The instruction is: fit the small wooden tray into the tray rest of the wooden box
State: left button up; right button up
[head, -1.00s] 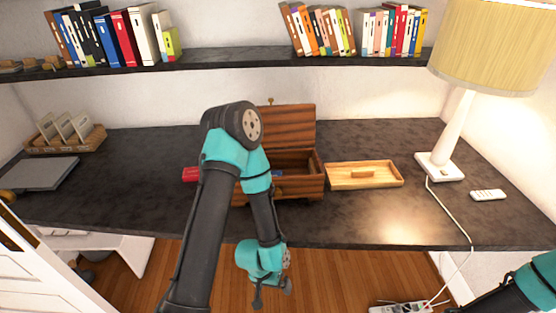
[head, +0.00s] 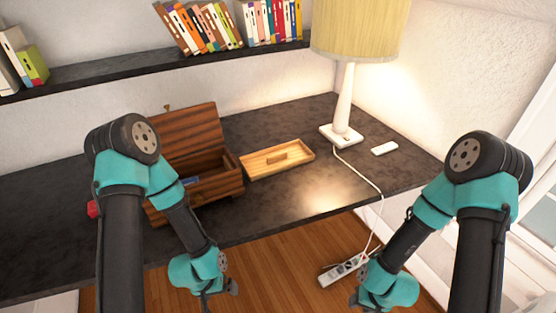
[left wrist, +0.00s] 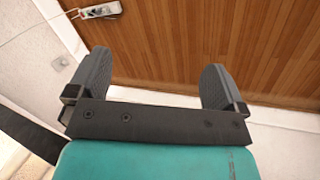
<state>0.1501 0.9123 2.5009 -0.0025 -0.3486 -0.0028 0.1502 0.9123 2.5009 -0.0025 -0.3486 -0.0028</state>
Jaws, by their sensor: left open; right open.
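The small wooden tray (head: 277,159) is light wood with a raised handle bar in its middle. It lies flat on the dark desk, just right of the wooden box (head: 223,184). The box is reddish brown with its lid open at the back, and something blue shows inside. My left arm hides part of the box. My left gripper (head: 219,293) hangs in front of the desk edge, over the floor; in the left wrist view its fingers (left wrist: 156,85) are apart and empty. My right gripper (head: 362,300) is low at the front right, open, away from the tray.
A lamp (head: 345,105) and a white remote (head: 384,148) stand right of the tray on the desk (head: 318,180). The lamp's cord runs to a power strip (head: 343,270) on the floor. A bookshelf (head: 110,75) crosses above. A red object (head: 93,209) lies left of the box.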

pick_arm(q)
jog(key=shift+c, duration=0.5)
jog(key=c, duration=0.9)
jog(key=shift+c, duration=0.2)
